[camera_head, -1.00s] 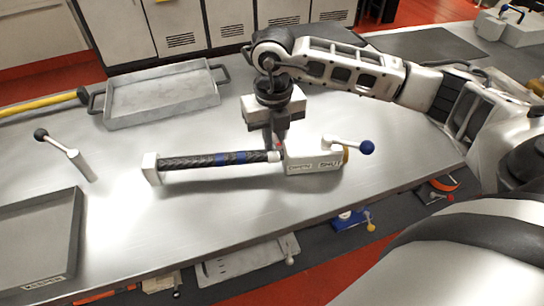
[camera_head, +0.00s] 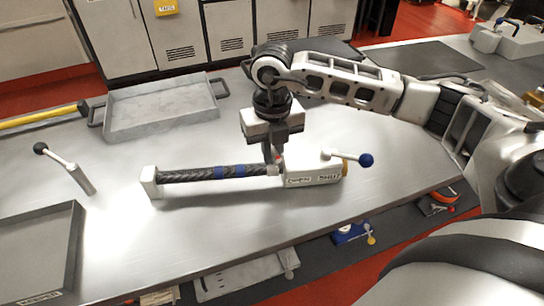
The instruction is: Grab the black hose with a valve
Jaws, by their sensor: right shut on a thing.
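The black hose (camera_head: 195,174), with blue bands, lies across the middle of the metal table. It has a white end block at its left and a white valve body (camera_head: 313,172) at its right, with a blue-knobbed lever. My right gripper (camera_head: 273,155) reaches down from above and is shut on the hose near its joint with the valve body. The fingertips are partly hidden against the hose. The hose appears to be at table height; I cannot tell whether it is clear of the surface. My left gripper is not in view.
A grey tray (camera_head: 160,128) with handles stands at the back left. Another dark tray (camera_head: 72,240) is at the front left. A small black-knobbed lever (camera_head: 70,168) stands between them. A yellow bar (camera_head: 40,117) lies at the left edge. The table in front of the hose is clear.

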